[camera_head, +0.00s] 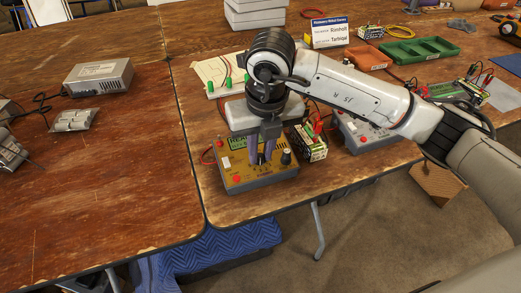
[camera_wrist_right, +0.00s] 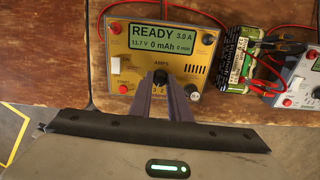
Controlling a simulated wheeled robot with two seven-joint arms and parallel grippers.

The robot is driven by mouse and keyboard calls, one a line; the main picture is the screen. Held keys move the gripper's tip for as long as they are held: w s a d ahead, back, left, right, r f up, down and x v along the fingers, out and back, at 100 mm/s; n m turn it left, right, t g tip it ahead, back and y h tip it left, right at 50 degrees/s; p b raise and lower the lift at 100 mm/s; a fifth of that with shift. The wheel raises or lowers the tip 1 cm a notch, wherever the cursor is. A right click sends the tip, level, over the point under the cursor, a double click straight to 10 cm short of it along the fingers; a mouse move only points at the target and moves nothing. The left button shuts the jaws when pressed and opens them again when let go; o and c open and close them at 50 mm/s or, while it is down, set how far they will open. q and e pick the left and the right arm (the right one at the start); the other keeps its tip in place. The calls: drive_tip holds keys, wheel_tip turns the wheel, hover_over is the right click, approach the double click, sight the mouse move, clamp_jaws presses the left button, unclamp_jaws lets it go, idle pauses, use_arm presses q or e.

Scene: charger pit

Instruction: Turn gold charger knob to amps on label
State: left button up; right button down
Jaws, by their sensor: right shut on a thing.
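The gold charger (camera_head: 240,180) sits near the table's front edge, and it also shows in the wrist view (camera_wrist_right: 120,42). Its green screen (camera_wrist_right: 161,41) reads READY, 3.0 A, 11.7 V, 0 mAh and 0 min. My right gripper (camera_head: 261,160) reaches down onto the charger from above. In the wrist view its fingers are shut around the dark knob (camera_wrist_right: 160,77) at the middle of the panel. The fingers hide part of the knob and its scale. A green-labelled battery pack (camera_wrist_right: 236,70) stands right of the charger; its label is too small to read. My left gripper is out of view.
A grey charger (camera_head: 358,130) stands right of the battery pack (camera_head: 310,143). Red leads (camera_wrist_right: 270,62) run between them. A white-and-blue card (camera_head: 327,32) stands behind. A metal power supply (camera_head: 98,76) sits on the left table, whose front is clear.

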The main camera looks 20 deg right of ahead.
sight(263, 170)
idle(0.3)
drive_tip(key=c, duration=1.7)
unclamp_jaws()
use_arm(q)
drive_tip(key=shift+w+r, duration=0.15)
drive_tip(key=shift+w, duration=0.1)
use_arm(e)
drive_tip(key=shift+o, duration=0.2)
use_arm(q)
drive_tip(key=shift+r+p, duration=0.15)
drive_tip(key=shift+p, duration=0.15)
use_arm(e)
wheel_tip(263, 170, up, 10)
drive_tip(key=s, duration=0.1)
drive_tip(key=shift+s+r, duration=0.15)
drive_tip(key=shift+s, duration=0.25)
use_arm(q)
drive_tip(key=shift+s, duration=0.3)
